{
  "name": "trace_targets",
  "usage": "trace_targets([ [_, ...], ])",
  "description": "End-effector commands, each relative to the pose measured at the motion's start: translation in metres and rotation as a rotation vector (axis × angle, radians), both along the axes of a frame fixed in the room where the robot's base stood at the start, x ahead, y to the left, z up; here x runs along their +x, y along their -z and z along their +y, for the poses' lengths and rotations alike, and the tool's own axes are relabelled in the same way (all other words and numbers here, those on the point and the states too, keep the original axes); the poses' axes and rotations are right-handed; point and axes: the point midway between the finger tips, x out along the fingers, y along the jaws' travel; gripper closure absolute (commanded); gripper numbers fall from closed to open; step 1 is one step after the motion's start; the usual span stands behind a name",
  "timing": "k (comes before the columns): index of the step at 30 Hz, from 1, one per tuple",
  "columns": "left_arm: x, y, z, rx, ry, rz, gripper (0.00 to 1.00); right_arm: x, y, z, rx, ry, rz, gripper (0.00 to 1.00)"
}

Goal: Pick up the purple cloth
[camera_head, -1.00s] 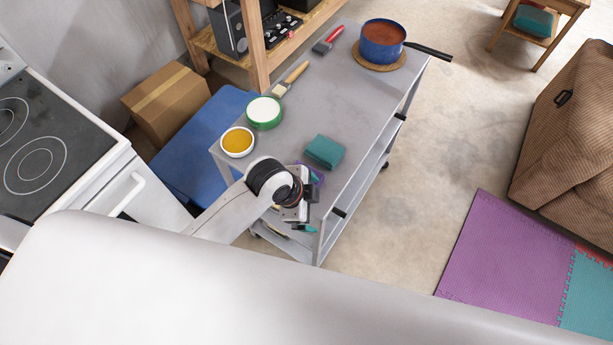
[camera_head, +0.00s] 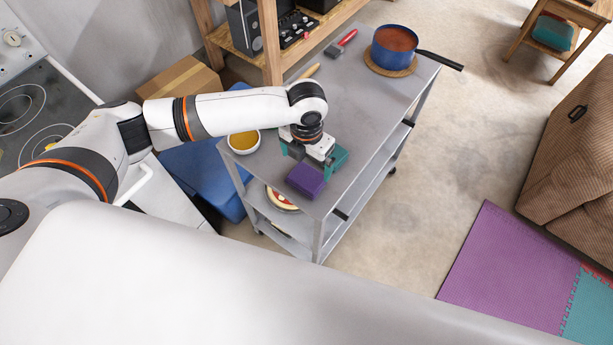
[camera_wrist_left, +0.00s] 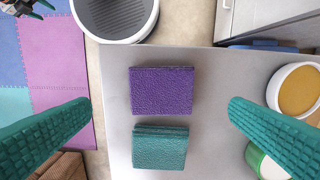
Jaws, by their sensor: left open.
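The purple cloth (camera_head: 306,181) is a folded block lying flat on the grey cart top near its front edge. In the left wrist view the purple cloth (camera_wrist_left: 162,90) is fully visible, between the two fingers in the picture. A teal folded cloth (camera_head: 341,159) lies beside it, and shows just below it in the wrist view (camera_wrist_left: 160,148). My left gripper (camera_head: 315,158) is open and empty, pointing down over the cart near the cloths. Something dark with teal parts at the wrist view's top left corner looks like my right gripper (camera_wrist_left: 24,8); its jaws are unclear.
An orange-filled white bowl (camera_head: 243,142) stands left of the cloths; a green-rimmed container (camera_wrist_left: 268,163) is near it. A blue pot (camera_head: 393,47) on a round board (camera_head: 390,66) and a red-handled brush (camera_head: 342,43) are farther back. The middle of the cart top (camera_head: 372,105) is clear.

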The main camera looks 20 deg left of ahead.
Motion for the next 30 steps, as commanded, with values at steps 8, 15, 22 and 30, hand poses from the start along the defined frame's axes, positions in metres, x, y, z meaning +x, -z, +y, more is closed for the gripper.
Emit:
trace_targets([
  [8,0.0,0.034,-0.001,-0.001,-0.002,-0.001,0.0,0.0,-0.009,0.001,0.001,-0.002,0.0,0.45],
  [15,0.003,0.059,0.002,-0.001,-0.005,0.001,0.0,0.0,-0.022,0.001,0.001,-0.003,-0.001,0.45],
  [22,0.004,0.087,0.002,-0.002,-0.003,-0.002,0.0,0.001,-0.025,0.001,0.001,-0.003,-0.001,0.45],
  [30,0.005,0.088,0.003,-0.002,-0.002,-0.003,0.05,0.001,-0.025,0.001,0.001,-0.003,-0.001,0.45],
])
